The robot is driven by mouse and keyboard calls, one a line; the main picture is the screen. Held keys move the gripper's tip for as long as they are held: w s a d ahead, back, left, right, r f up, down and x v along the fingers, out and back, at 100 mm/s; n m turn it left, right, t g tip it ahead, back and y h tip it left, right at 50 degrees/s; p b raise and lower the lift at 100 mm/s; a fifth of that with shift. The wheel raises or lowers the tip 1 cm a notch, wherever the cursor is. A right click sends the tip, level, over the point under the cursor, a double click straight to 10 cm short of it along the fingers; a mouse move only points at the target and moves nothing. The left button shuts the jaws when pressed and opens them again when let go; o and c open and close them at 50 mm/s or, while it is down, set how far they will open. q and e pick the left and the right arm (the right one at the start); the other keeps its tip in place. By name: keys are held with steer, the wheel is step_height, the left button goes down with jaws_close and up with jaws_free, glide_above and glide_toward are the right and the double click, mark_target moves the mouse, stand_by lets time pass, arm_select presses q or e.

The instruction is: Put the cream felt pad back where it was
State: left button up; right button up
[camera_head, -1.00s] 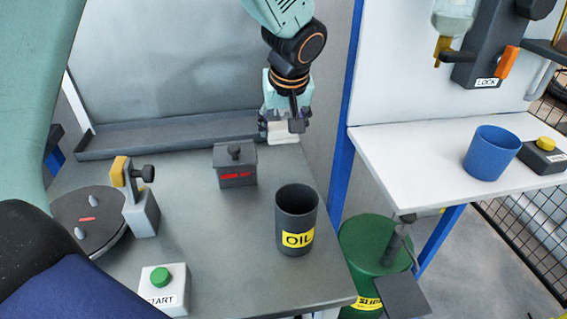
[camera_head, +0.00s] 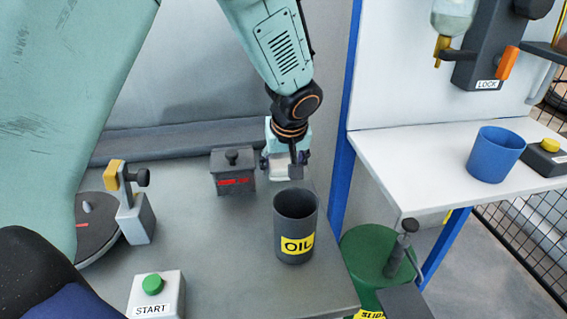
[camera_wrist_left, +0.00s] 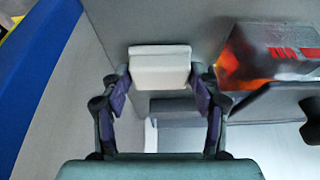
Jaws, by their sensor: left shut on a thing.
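My left gripper (camera_head: 282,172) comes down from the top of the head view, behind the dark OIL cup and beside the dark box with red marking. It is shut on the cream felt pad (camera_wrist_left: 160,66), a pale block held between both fingers in the left wrist view. In the head view the pad (camera_head: 278,173) shows as a small pale patch between the fingers, partly hidden. It is low over the grey bench, near its right side; I cannot tell whether it touches the bench. My right gripper is not in view.
The dark box (camera_head: 232,178) stands close left of the gripper. The OIL cup (camera_head: 295,240) stands in front. A blue post (camera_head: 345,120) rises to the right. A clamp (camera_head: 133,215) and START button box (camera_head: 155,294) stand at left. The bench middle is clear.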

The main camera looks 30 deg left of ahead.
arm_select(q)
steer(key=o, duration=0.8)
steer(key=shift+f, duration=0.1)
steer(key=shift+r, duration=0.2)
steer(key=p+v, duration=0.4)
steer(key=v, duration=0.8)
steer(key=shift+f, duration=0.1)
